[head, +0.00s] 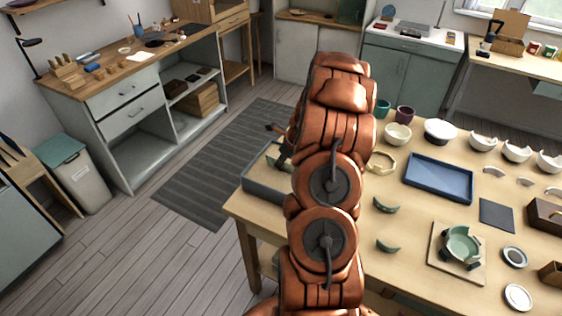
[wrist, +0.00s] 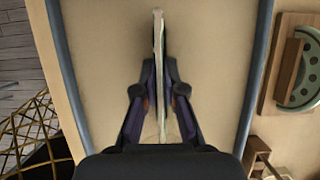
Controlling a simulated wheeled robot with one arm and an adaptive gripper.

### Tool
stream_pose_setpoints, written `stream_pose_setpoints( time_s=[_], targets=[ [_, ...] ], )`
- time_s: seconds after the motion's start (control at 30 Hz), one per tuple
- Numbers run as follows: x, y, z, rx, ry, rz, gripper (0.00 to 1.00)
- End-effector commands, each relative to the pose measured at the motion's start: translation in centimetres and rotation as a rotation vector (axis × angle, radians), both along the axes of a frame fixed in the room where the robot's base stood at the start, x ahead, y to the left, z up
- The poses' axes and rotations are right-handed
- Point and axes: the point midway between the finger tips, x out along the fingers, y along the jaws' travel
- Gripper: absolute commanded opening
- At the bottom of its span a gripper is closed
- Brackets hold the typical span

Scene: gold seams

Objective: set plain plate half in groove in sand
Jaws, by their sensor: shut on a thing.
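The plain plate half (wrist: 159,45) shows edge-on in the wrist view as a thin pale upright strip with a greenish side. My gripper (wrist: 160,78) is shut on it, one dark finger on each side. Both are above the sand (wrist: 105,50) in the sand tray (wrist: 64,75). I cannot tell whether the plate half's lower edge touches the sand, and no groove shows clearly. In the head view the grey sand tray (head: 262,190) stands at the table's left end, and my arm hides much of it. My gripper is mostly hidden there.
Right of the tray in the wrist view is a wooden board with a green, holed piece (wrist: 303,72). On the table in the head view are green shards (head: 386,205), a blue tray (head: 438,179), a green bowl on a stand (head: 461,246) and several white bowls (head: 440,131).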

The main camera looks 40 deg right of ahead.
Motion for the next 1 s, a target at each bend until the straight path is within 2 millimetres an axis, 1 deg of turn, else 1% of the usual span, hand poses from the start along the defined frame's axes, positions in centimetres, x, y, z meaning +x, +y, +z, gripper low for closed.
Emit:
stream_pose_setpoints(
  time_s=[0.03, 0.07, 0.3, 0.53, 0.77, 1.0],
  targets=[
    [0.00, 0.00, -0.01, 0.000, 0.000, 0.000, 0.00],
    [0.00, 0.00, -0.02, 0.000, 0.000, 0.000, 0.12],
    [-0.01, 0.01, -0.03, 0.000, 0.000, 0.000, 0.37],
    [-0.01, 0.01, -0.04, 0.000, 0.000, 0.000, 0.39],
    [-0.01, 0.00, -0.03, 0.000, 0.000, 0.000, 0.63],
    [-0.01, 0.00, -0.03, 0.000, 0.000, 0.000, 0.63]
  ],
)
